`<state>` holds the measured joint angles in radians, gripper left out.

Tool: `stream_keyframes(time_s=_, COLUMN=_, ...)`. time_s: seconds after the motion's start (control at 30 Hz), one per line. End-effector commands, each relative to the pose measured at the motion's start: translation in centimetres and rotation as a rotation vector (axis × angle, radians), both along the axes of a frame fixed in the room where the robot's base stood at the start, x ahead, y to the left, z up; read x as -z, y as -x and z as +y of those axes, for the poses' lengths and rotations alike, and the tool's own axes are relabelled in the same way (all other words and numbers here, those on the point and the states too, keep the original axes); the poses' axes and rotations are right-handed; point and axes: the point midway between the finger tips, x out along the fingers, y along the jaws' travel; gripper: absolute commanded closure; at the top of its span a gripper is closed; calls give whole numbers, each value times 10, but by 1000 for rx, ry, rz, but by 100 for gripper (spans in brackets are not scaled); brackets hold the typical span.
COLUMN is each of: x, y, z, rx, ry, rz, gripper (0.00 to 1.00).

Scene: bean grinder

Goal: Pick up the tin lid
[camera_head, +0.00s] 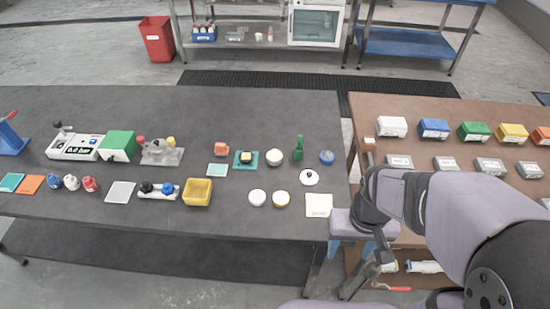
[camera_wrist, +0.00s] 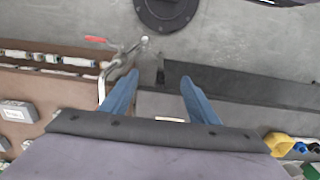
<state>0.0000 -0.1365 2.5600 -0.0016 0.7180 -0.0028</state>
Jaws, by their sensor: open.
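Several small round lid-like pieces are on the grey table in the head view; I cannot tell for certain which is the tin lid. A white disc with a dark knob (camera_head: 309,177) lies at the right. A white round piece (camera_head: 257,197) and a cream-topped round piece (camera_head: 281,200) sit side by side in front, and another pale round piece (camera_head: 276,157) sits behind. My gripper (camera_head: 352,252) is off the table's front right corner, right of these pieces. Its blue fingers are apart and empty in the wrist view (camera_wrist: 158,80), pointing towards the floor side.
A yellow bin (camera_head: 197,192) stands left of the round pieces, and a green bottle (camera_head: 298,148) behind them. A pale square pad (camera_head: 318,205) lies at the front right corner. A brown table (camera_head: 415,165) with coloured boxes is right. A red-handled metal fitting (camera_wrist: 125,55) is near my fingers.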

Motion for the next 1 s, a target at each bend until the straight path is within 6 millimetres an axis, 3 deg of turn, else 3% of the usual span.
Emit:
stream_keyframes(time_s=0.33, x=0, y=0, z=0, rx=0, ry=0, rz=0, gripper=45)
stream_keyframes(time_s=0.43, x=0, y=0, z=0, rx=0, ry=0, rz=0, gripper=63)
stream_keyframes(time_s=0.73, x=0, y=-2, z=0, rx=3, ry=2, rz=-2, gripper=63)
stream_keyframes(time_s=0.87, x=1, y=-21, z=1, rx=26, ry=21, rz=-22, gripper=63)
stream_keyframes(time_s=1.0, x=2, y=-70, z=8, rx=92, ry=62, rz=-78, gripper=63)
